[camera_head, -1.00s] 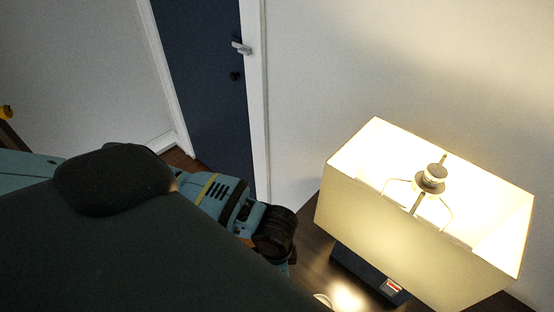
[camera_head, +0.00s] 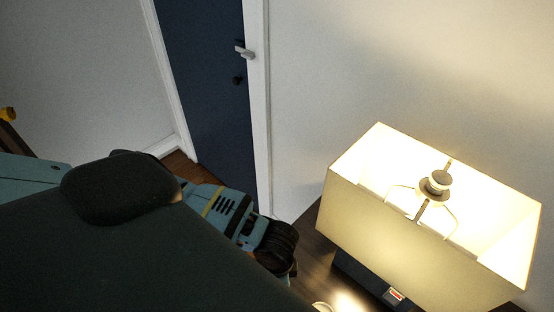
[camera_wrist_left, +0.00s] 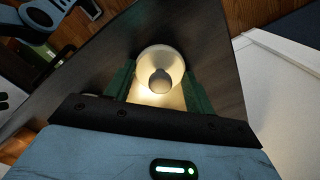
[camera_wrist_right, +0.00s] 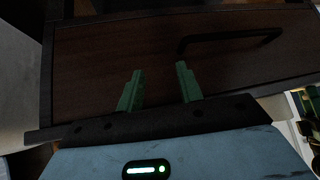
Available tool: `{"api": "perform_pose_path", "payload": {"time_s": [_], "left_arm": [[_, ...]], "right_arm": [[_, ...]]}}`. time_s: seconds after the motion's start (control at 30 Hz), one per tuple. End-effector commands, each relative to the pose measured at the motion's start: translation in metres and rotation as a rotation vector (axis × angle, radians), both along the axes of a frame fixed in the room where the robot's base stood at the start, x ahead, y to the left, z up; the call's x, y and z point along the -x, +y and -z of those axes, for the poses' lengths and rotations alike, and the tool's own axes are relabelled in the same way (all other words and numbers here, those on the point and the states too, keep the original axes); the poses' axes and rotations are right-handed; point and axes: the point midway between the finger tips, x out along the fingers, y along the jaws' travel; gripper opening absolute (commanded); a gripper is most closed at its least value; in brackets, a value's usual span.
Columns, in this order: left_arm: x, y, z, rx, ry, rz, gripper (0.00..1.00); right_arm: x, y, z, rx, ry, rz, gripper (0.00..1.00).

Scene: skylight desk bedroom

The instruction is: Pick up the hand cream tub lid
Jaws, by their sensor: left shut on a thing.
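In the left wrist view my left gripper (camera_wrist_left: 160,68) has its green fingers on both sides of a pale round thing (camera_wrist_left: 158,52) with a grey knob-like middle. It is shut on this thing, which looks like the hand cream tub lid, over a dark wooden top. A pale curved edge (camera_head: 322,306) shows at the bottom of the head view; I cannot tell if it is the same thing. My right gripper (camera_wrist_right: 159,68) is open and empty, in front of a dark wooden drawer front (camera_wrist_right: 110,55) with a black handle (camera_wrist_right: 230,37).
A lit lamp with a box-shaped cream shade (camera_head: 400,225) stands on the dark wooden top (camera_head: 315,250), close right of my left wrist. A dark blue door (camera_head: 205,85) and pale walls are behind.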

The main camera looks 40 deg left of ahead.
Motion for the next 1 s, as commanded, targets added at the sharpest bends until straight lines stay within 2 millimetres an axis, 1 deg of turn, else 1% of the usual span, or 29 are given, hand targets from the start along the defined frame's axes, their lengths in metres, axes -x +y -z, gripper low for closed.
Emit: {"api": "perform_pose_path", "payload": {"time_s": [0.2, 0.33, 0.47, 0.6, 0.67, 0.77, 1.0], "left_arm": [[0.0, 0.0, -0.001, 0.0, 0.0, 0.0, 0.33], [0.0, 0.0, -0.007, 0.002, -0.001, 0.0, 0.33], [0.0, 0.0, -0.019, 0.002, -0.001, 0.0, 0.33], [0.001, 0.0, -0.039, 0.002, -0.002, 0.001, 0.33], [0.017, -0.003, -0.037, 0.001, 0.006, 0.004, 0.33], [0.04, -0.008, -0.039, 0.002, 0.006, 0.004, 0.33], [0.102, -0.02, -0.045, 0.003, 0.007, 0.004, 0.33]], "right_arm": [[0.001, 0.0, 0.001, 0.001, 0.003, -0.001, 0.36], [0.001, -0.001, 0.0, 0.002, 0.002, -0.002, 0.36], [0.0, -0.001, -0.002, 0.002, -0.001, -0.001, 0.36], [-0.002, -0.001, -0.006, 0.001, -0.007, -0.001, 0.36], [-0.001, -0.001, -0.007, 0.001, -0.007, -0.001, 0.36], [-0.003, -0.001, -0.009, 0.001, -0.012, 0.0, 0.36], [-0.006, -0.001, -0.013, 0.001, -0.022, 0.0, 0.36]]}}
